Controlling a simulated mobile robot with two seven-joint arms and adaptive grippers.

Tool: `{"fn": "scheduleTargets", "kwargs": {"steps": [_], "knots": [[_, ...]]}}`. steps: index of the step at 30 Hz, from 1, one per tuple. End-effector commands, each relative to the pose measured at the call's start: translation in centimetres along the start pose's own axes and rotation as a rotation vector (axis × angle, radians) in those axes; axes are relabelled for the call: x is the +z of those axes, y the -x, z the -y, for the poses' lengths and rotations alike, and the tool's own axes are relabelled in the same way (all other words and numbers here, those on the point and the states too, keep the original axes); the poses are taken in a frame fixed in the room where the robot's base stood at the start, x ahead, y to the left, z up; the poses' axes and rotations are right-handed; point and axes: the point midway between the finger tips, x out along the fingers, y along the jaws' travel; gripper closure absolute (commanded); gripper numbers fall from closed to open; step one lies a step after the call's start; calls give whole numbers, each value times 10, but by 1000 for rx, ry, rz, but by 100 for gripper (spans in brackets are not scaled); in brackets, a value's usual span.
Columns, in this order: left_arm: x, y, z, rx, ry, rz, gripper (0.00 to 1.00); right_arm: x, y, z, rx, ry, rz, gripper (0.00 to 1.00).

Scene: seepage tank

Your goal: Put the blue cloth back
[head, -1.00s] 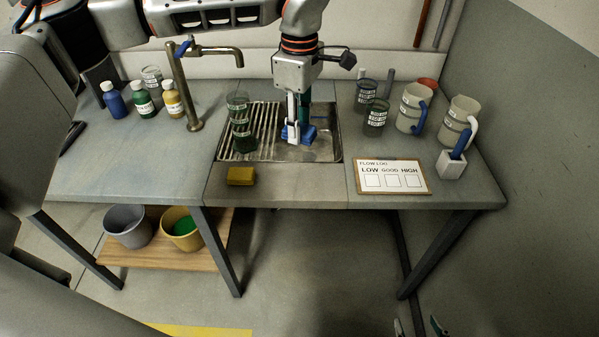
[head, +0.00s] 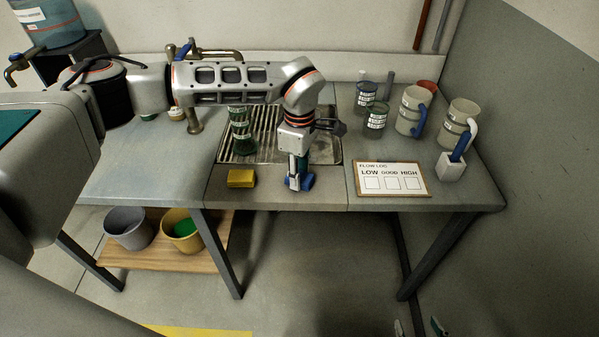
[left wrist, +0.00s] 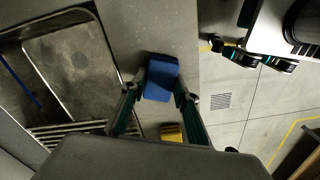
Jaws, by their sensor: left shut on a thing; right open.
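The blue cloth (head: 306,181) is at the front strip of the counter, in front of the sink and right of the yellow sponge (head: 241,178). My left gripper (head: 294,184) points down and is shut on the cloth. The left wrist view shows the blue cloth (left wrist: 161,78) between the fingertips, over the grey counter strip. I cannot tell whether the cloth touches the counter. My right gripper (head: 418,327) shows only its fingertips at the bottom edge of the head view, apart and empty, away from the counter.
The sink (head: 325,150) with a ribbed rack lies behind the cloth. A green-filled beaker (head: 241,138) stands on the rack. The flow log board (head: 392,179) lies to the right, with jugs (head: 411,112) and beakers behind it. Two buckets (head: 128,228) stand on the lower shelf.

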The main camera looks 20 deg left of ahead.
Motion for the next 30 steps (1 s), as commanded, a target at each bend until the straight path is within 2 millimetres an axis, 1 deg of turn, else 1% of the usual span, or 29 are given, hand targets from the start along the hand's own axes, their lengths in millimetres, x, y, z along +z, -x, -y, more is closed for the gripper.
{"fn": "scheduleTargets", "kwargs": {"steps": [5, 9, 10, 12, 23, 26, 30], "knots": [[0, 1, 0, 1, 0, 1, 94, 0, 0, 0, 0, 0, -1, 46], [0, -2, 0, 0, 0, 0, 94, 1, 0, 0, 0, 0, 0, 46], [0, -2, 0, 0, 0, 1, 68, 1, 0, 0, 0, 0, 0, 46], [0, -2, 0, 0, 0, 1, 54, 0, 0, 0, 0, 0, 0, 46], [0, 0, 0, 1, 0, 1, 54, 0, 0, 0, 0, 1, -1, 46], [0, 8, -1, 2, 0, 1, 54, 0, 0, 0, 0, 1, 0, 46], [0, 30, -1, 5, -1, 0, 54, 2, -1, 0, 0, 1, 0, 46]]}}
